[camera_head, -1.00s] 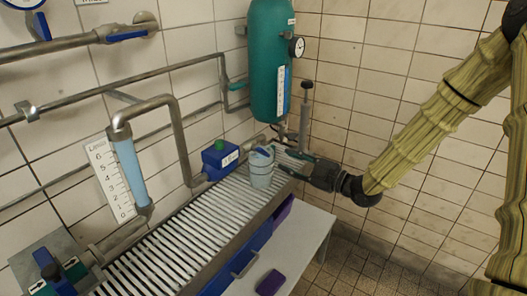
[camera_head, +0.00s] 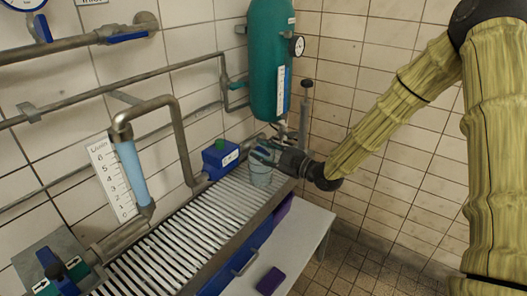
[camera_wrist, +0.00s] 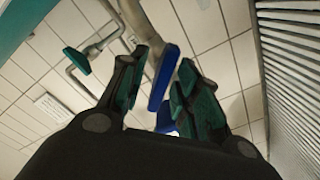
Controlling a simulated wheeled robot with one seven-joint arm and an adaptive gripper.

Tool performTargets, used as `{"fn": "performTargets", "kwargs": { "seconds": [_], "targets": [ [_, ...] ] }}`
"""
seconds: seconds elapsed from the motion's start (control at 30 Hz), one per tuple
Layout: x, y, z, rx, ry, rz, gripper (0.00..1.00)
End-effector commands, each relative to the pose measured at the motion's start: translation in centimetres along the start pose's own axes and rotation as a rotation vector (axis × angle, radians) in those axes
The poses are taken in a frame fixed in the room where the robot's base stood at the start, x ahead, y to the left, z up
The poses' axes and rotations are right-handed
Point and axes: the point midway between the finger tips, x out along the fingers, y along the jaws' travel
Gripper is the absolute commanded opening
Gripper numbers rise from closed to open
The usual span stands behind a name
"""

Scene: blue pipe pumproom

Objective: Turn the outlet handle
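The outlet handle (camera_wrist: 163,78) is a long blue lever on a grey pipe in the wrist view. My gripper (camera_wrist: 168,65) is open, with one green-padded finger on each side of the lever. I cannot tell whether either pad touches it. In the head view my gripper (camera_head: 262,148) is at the outlet above a pale bucket (camera_head: 260,176), and it hides the handle there.
The bucket stands on a slatted grate (camera_head: 190,222). A blue box with a green button (camera_head: 220,158) sits left of the gripper. A green tank (camera_head: 269,65) and a grey hand pump (camera_head: 304,115) stand behind. A purple block (camera_head: 270,281) lies on the lower shelf.

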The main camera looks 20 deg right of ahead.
Motion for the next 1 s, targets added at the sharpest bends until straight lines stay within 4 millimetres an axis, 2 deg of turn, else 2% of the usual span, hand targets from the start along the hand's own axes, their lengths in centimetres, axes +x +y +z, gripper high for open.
{"fn": "performTargets", "kwargs": {
  "seconds": [0.13,0.3,0.33,0.67,1.0],
  "targets": [
    [-0.03,0.0,0.01,0.0,0.0,0.0,0.32],
    [-0.05,0.0,0.02,0.0,0.0,0.0,0.01],
    [-0.06,0.0,0.02,0.0,0.0,0.0,0.0],
    [-0.08,0.04,0.02,0.018,-0.001,0.0,0.0],
    [-0.09,0.18,0.01,0.2,-0.001,0.0,0.0]
  ]
}}
